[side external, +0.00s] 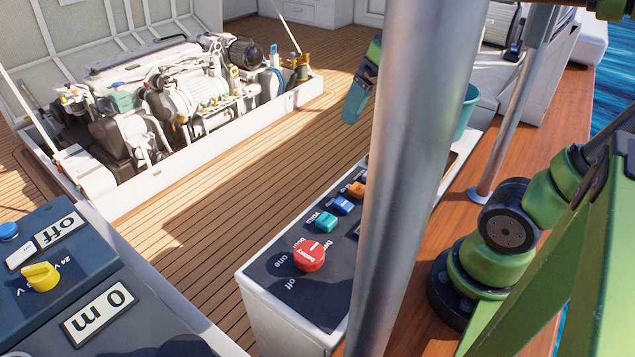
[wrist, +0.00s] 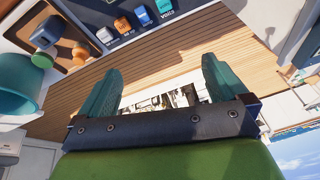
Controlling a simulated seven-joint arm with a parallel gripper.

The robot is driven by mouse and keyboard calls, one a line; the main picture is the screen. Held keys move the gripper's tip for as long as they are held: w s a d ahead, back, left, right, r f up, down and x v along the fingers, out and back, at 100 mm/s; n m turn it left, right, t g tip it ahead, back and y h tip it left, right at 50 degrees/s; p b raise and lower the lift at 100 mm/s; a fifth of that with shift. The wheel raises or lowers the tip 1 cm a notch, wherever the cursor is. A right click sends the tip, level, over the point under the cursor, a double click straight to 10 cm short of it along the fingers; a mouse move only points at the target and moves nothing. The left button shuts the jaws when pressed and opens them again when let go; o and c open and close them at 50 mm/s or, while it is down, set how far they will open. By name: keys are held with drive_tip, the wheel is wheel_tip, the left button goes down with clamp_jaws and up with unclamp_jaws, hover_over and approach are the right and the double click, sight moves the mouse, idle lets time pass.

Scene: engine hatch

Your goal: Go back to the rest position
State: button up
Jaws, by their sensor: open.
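My gripper (wrist: 160,88) is open in the wrist view. Its two teal fingers stand wide apart with nothing between them but the view of the deck and engine behind. In the side external view part of my gripper (side external: 357,98) hangs in the air above the deck, left of the metal pole, beyond the switch panel. The pole hides much of my arm there, and the fingers cannot be made out separately. My gripper touches nothing that I can see.
A switch panel (side external: 291,287) with a red battery knob (side external: 310,255) and coloured switches stands in front. A metal pole (side external: 412,180) crosses the view. The engine (side external: 165,90) sits in its open hatch at the left. A teal bucket (side external: 466,112) stands behind the pole. The wooden deck (side external: 215,200) between is clear.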

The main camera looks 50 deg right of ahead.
drive_tip(key=s+a+f+m+t+y, duration=0.1)
drive_tip(key=s+a+f+t, duration=0.1)
drive_tip(key=a, duration=0.3)
drive_tip(key=shift+s+a+f+t+y, duration=0.15)
drive_tip(key=shift+a+f+t+y, duration=0.2)
drive_tip(key=shift+t, duration=0.35)
